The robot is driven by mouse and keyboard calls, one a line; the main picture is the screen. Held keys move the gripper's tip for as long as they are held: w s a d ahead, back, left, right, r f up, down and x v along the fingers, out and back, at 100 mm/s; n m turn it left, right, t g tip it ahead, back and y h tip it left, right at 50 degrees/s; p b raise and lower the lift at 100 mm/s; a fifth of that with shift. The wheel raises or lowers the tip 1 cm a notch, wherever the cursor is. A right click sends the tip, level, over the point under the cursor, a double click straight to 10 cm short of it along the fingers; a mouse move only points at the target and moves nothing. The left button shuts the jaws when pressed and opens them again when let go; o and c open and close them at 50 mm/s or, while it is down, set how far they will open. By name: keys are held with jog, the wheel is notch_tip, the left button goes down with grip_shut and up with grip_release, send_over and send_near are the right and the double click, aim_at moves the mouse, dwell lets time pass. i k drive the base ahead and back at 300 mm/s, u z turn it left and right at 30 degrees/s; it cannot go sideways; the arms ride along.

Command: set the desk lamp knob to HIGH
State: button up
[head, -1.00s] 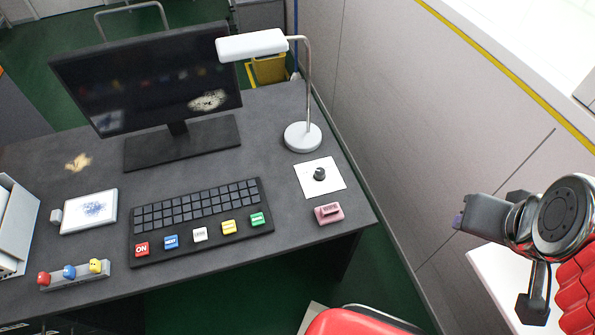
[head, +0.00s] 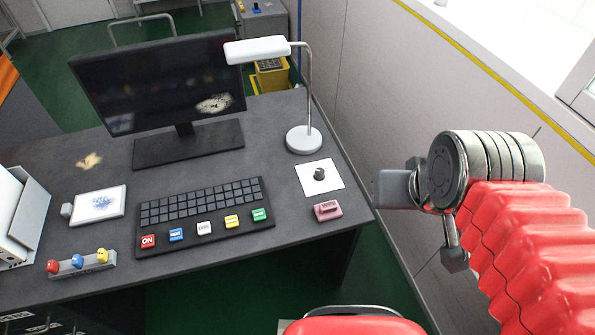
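The desk lamp (head: 303,139) has a white shade, a thin bent stem and a round grey base at the right back of the desk. The small dark knob (head: 319,173) stands on a white square plate (head: 305,183) in front of the lamp base. Its pointer and any HIGH marking are too small to read. My gripper (head: 379,188) is at the right, beyond the desk's right edge in the picture, and apart from the knob. It is seen side on, and its fingers cannot be told apart.
A pink block (head: 328,211) sits just in front of the knob plate. A keyboard panel (head: 168,208) with several coloured buttons lies to the left, with a monitor (head: 160,85) behind. A wall (head: 385,95) runs along the right. A red seat (head: 352,326) is in front.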

aim_at(319, 174)
jog(key=u, duration=1.95)
jog(key=i, duration=1)
jog(key=u, duration=0.05)
